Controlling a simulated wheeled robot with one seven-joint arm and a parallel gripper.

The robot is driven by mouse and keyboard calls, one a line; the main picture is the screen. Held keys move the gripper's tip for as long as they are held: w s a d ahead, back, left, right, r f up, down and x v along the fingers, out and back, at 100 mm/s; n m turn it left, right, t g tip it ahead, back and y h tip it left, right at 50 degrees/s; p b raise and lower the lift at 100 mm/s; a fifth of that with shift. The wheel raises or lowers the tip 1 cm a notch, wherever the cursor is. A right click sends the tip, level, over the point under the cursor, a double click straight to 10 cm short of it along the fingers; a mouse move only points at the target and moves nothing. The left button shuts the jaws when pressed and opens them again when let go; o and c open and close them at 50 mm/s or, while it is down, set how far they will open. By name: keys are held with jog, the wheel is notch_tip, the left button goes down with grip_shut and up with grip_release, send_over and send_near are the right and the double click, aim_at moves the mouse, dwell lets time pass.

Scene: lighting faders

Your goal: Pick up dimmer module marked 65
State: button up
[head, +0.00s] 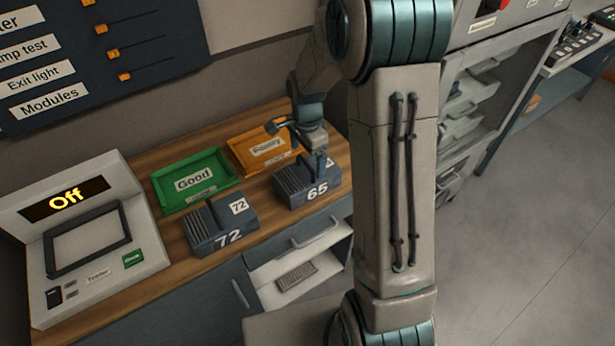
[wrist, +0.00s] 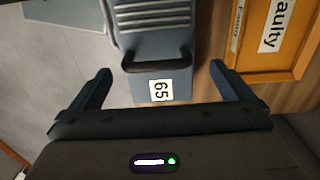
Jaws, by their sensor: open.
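The dimmer module marked 65 (head: 308,189) is a blue-grey ribbed block on the wooden counter. In the wrist view it (wrist: 155,50) shows a dark handle (wrist: 158,62) and a white 65 label, with the label end between my fingers. My gripper (head: 313,150) is over the module in the head view. In the wrist view my gripper (wrist: 161,78) is open, one finger on each side of the module, with gaps on both sides. Whether the fingers are level with the handle is hard to tell. My gripper hides part of the module in the head view.
A second module marked 72 (head: 222,226) stands left of module 65. A green "Good" tray (head: 231,180) and an orange "Faulty" tray (head: 240,150) lie behind them. A tester console (head: 150,240) stands at the left. An open drawer (head: 325,262) is below the counter.

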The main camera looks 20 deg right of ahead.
aim_at(307, 172)
jog(key=shift+s+f+p, duration=0.2)
jog(key=shift+f+p, duration=0.6)
jog(key=shift+f, duration=2.45)
jog(key=c, duration=1)
jog(key=shift+w, duration=0.1)
jog(key=c, duration=0.4)
jog(key=shift+r, duration=0.2)
